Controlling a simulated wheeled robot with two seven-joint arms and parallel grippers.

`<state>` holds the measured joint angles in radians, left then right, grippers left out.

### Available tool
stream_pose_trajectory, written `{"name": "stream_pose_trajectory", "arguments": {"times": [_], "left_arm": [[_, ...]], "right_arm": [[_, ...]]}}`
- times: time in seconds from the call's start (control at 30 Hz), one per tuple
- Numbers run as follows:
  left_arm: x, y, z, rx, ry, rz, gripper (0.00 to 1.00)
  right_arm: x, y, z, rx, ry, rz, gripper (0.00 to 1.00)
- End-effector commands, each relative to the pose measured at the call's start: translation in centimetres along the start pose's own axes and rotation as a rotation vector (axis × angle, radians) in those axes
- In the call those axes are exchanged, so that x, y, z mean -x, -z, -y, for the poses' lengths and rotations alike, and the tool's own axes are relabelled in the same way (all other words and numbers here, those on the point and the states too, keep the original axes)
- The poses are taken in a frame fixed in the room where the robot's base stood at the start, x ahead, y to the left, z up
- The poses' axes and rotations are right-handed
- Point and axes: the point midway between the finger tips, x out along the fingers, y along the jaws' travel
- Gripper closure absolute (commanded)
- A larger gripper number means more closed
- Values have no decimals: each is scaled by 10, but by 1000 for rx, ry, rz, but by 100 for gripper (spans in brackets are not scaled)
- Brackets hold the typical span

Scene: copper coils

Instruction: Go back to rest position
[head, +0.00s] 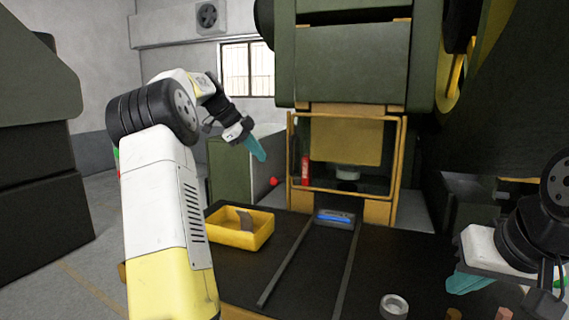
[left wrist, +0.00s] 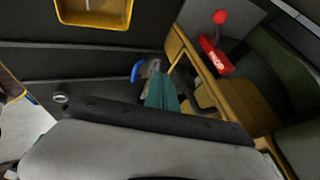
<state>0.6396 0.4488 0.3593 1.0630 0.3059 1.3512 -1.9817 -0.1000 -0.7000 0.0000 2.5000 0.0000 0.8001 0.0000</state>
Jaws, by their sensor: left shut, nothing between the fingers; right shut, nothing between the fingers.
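My left gripper (head: 256,150) has teal fingers and is raised in front of the press, at its left side. Its fingers are shut with nothing between them, and they also show in the left wrist view (left wrist: 161,94). My right gripper (head: 470,283) is low at the right edge of the head view, over the right part of the dark table. Its teal fingers are shut and empty. Its arm is partly cut off by the picture edge.
A yellow tray (head: 222,234) holding a greyish piece stands at the table's left. A blue object (head: 335,216) lies by the rails before the green press (head: 352,65). A metal ring (head: 394,304) is at the front. A red-knobbed part (head: 273,181) stands near the press frame.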

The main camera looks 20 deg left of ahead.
Motion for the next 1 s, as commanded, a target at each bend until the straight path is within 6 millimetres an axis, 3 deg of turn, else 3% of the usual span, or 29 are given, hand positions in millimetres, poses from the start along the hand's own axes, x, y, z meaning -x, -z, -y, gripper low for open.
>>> {"name": "stream_pose_trajectory", "arguments": {"times": [0.27, 0.37, 0.47, 0.6, 0.7, 0.83, 1.0], "left_arm": [[9, 9, -3, 17, -7, 8, 100], [8, 36, -14, 88, -21, 41, 100], [6, 77, -39, 223, -30, 102, 100], [8, 129, -96, 470, 2, 193, 100], [10, 153, -144, 651, 51, 238, 100], [11, 171, -212, 889, 131, 257, 100], [3, 176, -297, 1174, 223, 221, 100]], "right_arm": [[0, 0, 0, 0, 0, 0, 100], [0, 0, 0, 0, 0, 0, 100], [0, 0, 0, 0, 0, 0, 100], [0, 0, 0, 0, 0, 0, 100], [0, 0, 0, 0, 0, 0, 100], [0, 0, 0, 0, 0, 0, 100], [0, 0, 0, 0, 0, 0, 100]]}}
